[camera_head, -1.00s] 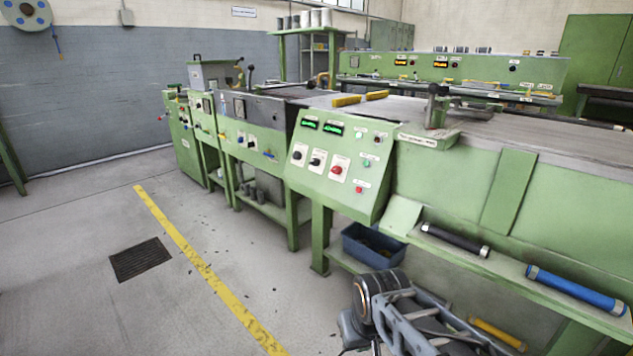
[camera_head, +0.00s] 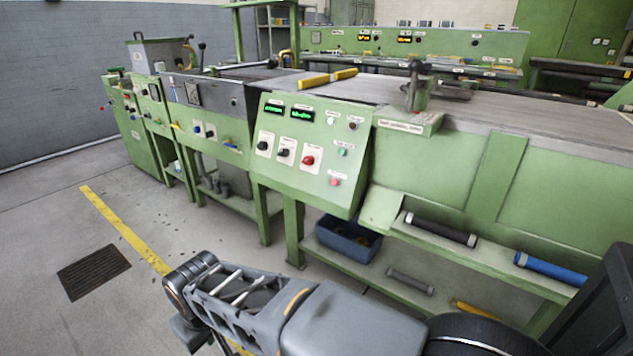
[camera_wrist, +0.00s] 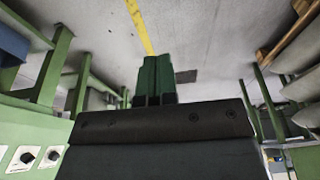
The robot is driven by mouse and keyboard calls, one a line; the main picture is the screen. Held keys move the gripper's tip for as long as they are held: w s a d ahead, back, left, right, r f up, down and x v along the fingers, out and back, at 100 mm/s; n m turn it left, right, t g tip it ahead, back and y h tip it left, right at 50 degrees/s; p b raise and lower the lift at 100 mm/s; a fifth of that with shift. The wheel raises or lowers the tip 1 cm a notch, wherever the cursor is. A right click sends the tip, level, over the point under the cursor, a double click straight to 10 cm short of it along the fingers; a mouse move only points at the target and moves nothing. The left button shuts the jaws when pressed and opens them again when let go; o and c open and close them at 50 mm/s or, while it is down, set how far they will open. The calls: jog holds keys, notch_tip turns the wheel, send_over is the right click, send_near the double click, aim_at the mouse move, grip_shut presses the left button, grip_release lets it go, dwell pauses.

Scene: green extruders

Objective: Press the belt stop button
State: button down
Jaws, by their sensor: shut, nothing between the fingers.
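The green control panel (camera_head: 318,150) faces me in the middle of the head view. It carries two black knobs, a larger red knob (camera_head: 308,160), a green button (camera_head: 342,152), a small red button (camera_head: 335,182) and two more small buttons near the top right. Their labels are too small to read, so I cannot tell which is the belt stop button. My gripper's dark green fingers (camera_wrist: 155,80) are together and empty in the wrist view, over the floor. Part of the panel with a black knob (camera_wrist: 52,157) shows at that view's lower left, apart from the fingers.
My arm crosses the bottom of the head view, in front of the machine. A blue bin (camera_head: 348,243) sits on the lower shelf under the panel. A black roller (camera_head: 440,229) and a blue roller (camera_head: 550,269) lie on the ledge at right.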

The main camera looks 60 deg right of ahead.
aim_at(334, 182)
jog(key=shift+d+r, duration=0.1)
jog(key=w+d+r+n+g+h+p, duration=0.1)
jog(key=d+r+n+h+p, duration=0.2)
jog(key=d, duration=0.9)
jog(key=w+d+r+n+h+p, duration=0.2)
jog(key=d+r+n+h+p, duration=0.2)
jog(key=d+n+p, duration=0.5)
jog(key=w+d+r+n+g+h+p, duration=0.1)
jog(key=d+r+n+h+p, duration=0.3)
jog(key=d+p, duration=0.9)
jog(key=shift+w+d+r+n+g+h+p, duration=0.3)
jog(key=shift+w+d+n+h, duration=0.35)
jog(key=shift+d+n+h, duration=0.5)
jog(key=shift+d+f, duration=0.15)
jog(key=x, duration=1.3)
jog(key=shift+d, duration=0.45)
jog(key=shift+b, duration=0.4)
